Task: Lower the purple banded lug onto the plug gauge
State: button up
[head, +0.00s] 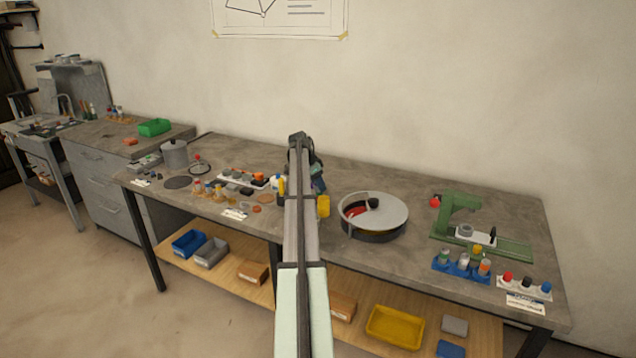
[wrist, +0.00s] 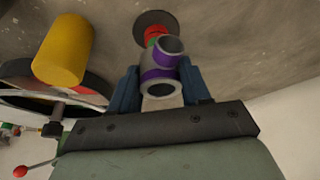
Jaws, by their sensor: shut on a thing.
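My gripper (wrist: 157,88) has blue fingers and is shut on the purple banded lug (wrist: 163,61), a grey piece with open round ends and purple bands. In the wrist view, a red and green post on a dark round base (wrist: 146,20), which looks like the plug gauge (wrist: 155,31), stands just beyond the lug. The lug hides part of it, and I cannot tell whether they touch. In the head view my gripper (head: 318,182) is mostly behind my arm over the bench; lug and gauge are hidden there.
A yellow cylinder (wrist: 63,48) stands close by on the left in the wrist view; it also shows in the head view (head: 323,206). A round drum with a pale partial cover (head: 393,211) is right of it. A green press (head: 458,212) stands farther right.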

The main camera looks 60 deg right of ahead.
jog(key=shift+f, duration=1.25)
jog(key=o, duration=1.3)
jog(key=shift+r, duration=4.5)
jog(key=shift+w, duration=0.1)
